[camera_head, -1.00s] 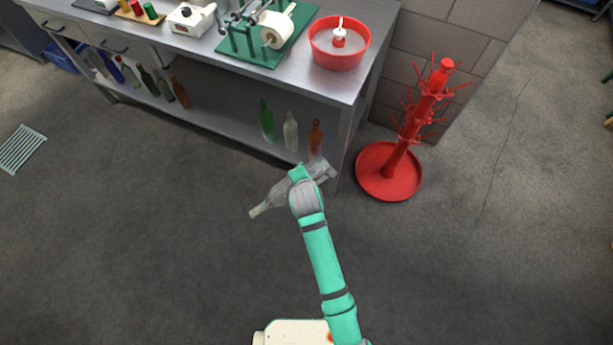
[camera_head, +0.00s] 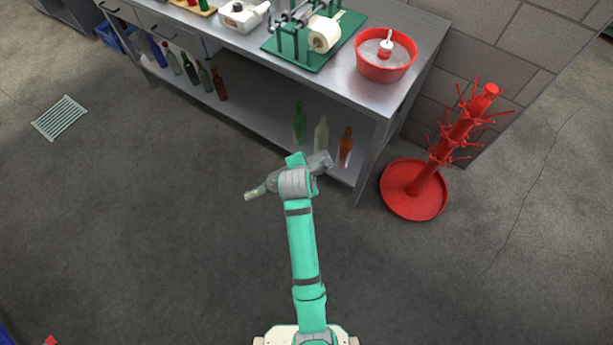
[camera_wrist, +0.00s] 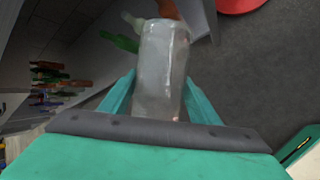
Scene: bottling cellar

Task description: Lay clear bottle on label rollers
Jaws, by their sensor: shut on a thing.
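My gripper (camera_wrist: 159,84) is shut on a clear bottle (camera_wrist: 163,60), its two green fingers on either side of the glass in the wrist view. In the head view the clear bottle (camera_head: 262,188) is held tilted above the floor in front of the bench. Its neck points left and its other end shows to the right of my wrist; the middle is hidden by my wrist. The label rollers (camera_head: 291,14) are grey rods on a green-based labelling machine (camera_head: 312,58) on the bench top, beyond and above my gripper.
The steel bench (camera_head: 405,95) carries a red basin (camera_head: 383,70) and a white device (camera_head: 240,14). Green (camera_head: 300,123), clear (camera_head: 321,135) and orange (camera_head: 345,148) bottles stand on its lower shelf. A red bottle tree (camera_head: 425,180) stands right of the bench. Floor in front is clear.

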